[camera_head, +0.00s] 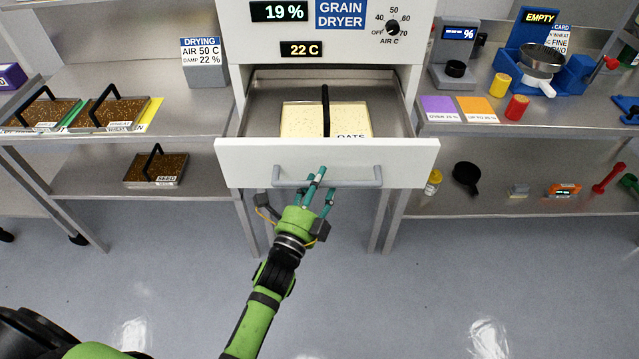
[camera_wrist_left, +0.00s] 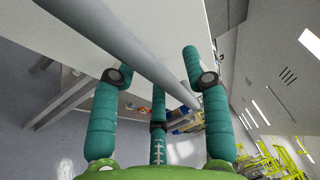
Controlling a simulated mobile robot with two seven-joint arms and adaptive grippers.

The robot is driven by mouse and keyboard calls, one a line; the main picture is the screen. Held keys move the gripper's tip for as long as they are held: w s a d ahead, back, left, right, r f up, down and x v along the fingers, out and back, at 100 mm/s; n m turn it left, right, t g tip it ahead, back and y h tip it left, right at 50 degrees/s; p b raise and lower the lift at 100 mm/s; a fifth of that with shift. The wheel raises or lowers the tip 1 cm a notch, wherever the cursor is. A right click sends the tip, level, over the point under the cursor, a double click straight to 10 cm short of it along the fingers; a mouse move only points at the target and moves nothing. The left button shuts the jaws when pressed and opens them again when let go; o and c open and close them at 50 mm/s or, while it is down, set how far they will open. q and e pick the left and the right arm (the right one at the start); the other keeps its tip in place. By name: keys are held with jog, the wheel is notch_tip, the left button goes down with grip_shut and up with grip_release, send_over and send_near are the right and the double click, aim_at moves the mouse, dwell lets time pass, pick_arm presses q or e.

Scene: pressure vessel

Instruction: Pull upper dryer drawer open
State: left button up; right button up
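The upper dryer drawer (camera_head: 400,155) is pulled out from the grain dryer (camera_head: 345,70), so its inside shows. A tray labelled OATS (camera_head: 300,118) with a black handle lies in it. The drawer's grey bar handle (camera_head: 355,182) runs across its white front. My left gripper (camera_head: 315,182) is at the middle of this handle. In the left wrist view the handle bar (camera_wrist_left: 135,55) runs diagonally past the teal fingers (camera_wrist_left: 158,85), which stand apart. I cannot tell whether any finger touches the bar. My right gripper is out of view.
Shelves with grain trays (camera_head: 110,110) stand on the left, another tray (camera_head: 155,168) below. On the right shelf are a grey meter (camera_head: 455,55), a blue device (camera_head: 540,60) and coloured cards (camera_head: 460,108). The floor (camera_head: 390,300) before the drawer is clear apart from my arm.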

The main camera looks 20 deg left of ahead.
pick_arm(q)
jog(key=shift+s+f, duration=0.1)
jog(key=shift+s, duration=0.15)
jog(key=v, duration=1.1)
jog(key=shift+s, duration=0.25)
jog(key=s+f+n+g, duration=0.3)
jog(key=s+f+g, duration=0.1)
jog(key=f, duration=0.8)
jog(key=s+f+n+g+b, duration=0.1)
jog(key=s+f+n+g, duration=0.25)
jog(key=f, duration=0.75)
jog(key=s+f+n+g, duration=0.3)
jog(key=s+f+n, duration=0.1)
jog(key=f, duration=0.8)
jog(key=s+a+f+n+g, duration=0.2)
jog(key=s+f, duration=0.2)
jog(key=s, duration=0.3)
jog(key=s+a+f+n+g+y, duration=0.1)
jog(key=s+a+f+n+g, duration=0.1)
jog(key=s, duration=0.5)
jog(key=s+a+f+n+g+y, duration=0.1)
jog(key=s+a+f+n+g, duration=0.1)
jog(key=s+f, duration=0.5)
jog(key=shift+s+a+n+g+b, duration=0.45)
jog(key=shift+n+g, duration=0.2)
jog(key=shift+g, duration=0.5)
